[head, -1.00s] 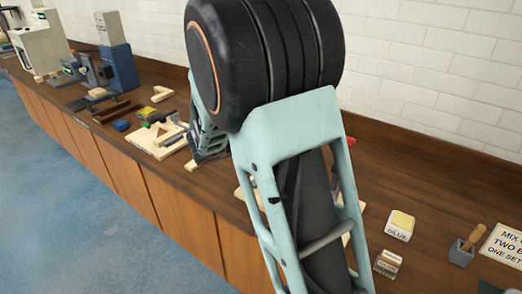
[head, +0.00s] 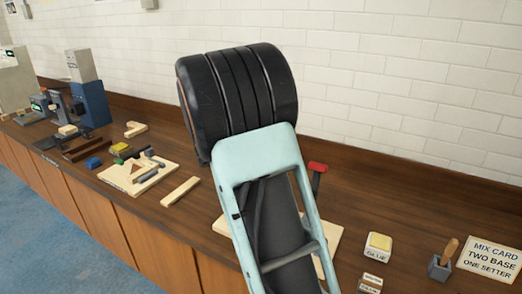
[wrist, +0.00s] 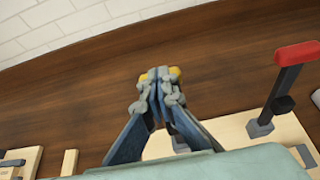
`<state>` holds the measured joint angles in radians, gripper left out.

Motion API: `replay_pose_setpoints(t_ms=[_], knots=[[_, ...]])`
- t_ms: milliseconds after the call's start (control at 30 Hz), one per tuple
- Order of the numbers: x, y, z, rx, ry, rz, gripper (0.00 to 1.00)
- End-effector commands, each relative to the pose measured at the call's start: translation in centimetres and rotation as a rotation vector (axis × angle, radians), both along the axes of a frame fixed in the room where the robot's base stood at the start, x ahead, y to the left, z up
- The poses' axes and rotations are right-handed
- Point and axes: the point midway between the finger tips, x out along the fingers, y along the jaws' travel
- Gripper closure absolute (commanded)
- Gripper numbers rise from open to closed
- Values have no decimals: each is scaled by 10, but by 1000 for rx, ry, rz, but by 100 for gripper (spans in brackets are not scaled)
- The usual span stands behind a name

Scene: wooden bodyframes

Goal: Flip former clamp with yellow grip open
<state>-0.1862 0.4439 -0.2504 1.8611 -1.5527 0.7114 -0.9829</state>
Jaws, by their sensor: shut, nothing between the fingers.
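In the wrist view, yellow patches (wrist: 175,72) show on both sides of my fingertips, most likely the ends of the yellow grip behind them; whether they touch cannot be told. Most of that clamp's lever is hidden by my fingers. A grey clamp foot (wrist: 180,143) shows on the pale wooden board beneath. My gripper (wrist: 160,82) is shut and empty, its fingertips together in front of the yellow. In the head view my arm hides the gripper and the yellow grip. A second clamp with a red grip (wrist: 297,53) stands to the right, also in the head view (head: 317,167).
The pale board (head: 332,236) lies on the brown bench. A glue tub (head: 378,247), a small block (head: 371,283), a brush holder (head: 440,266) and a sign card (head: 488,258) are to the right. A wooden bar (head: 180,191) and a board with parts (head: 125,180) are left.

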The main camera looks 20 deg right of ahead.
Motion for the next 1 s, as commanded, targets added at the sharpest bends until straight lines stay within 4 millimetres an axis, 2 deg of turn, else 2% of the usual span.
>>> replay_pose_setpoints(t_ms=[33, 567, 1000], knots=[[1, -8, 5, -9, -8, -7, 100], [1, -11, 13, -13, -11, -13, 100], [0, 1, 71, -7, -14, -8, 100]])
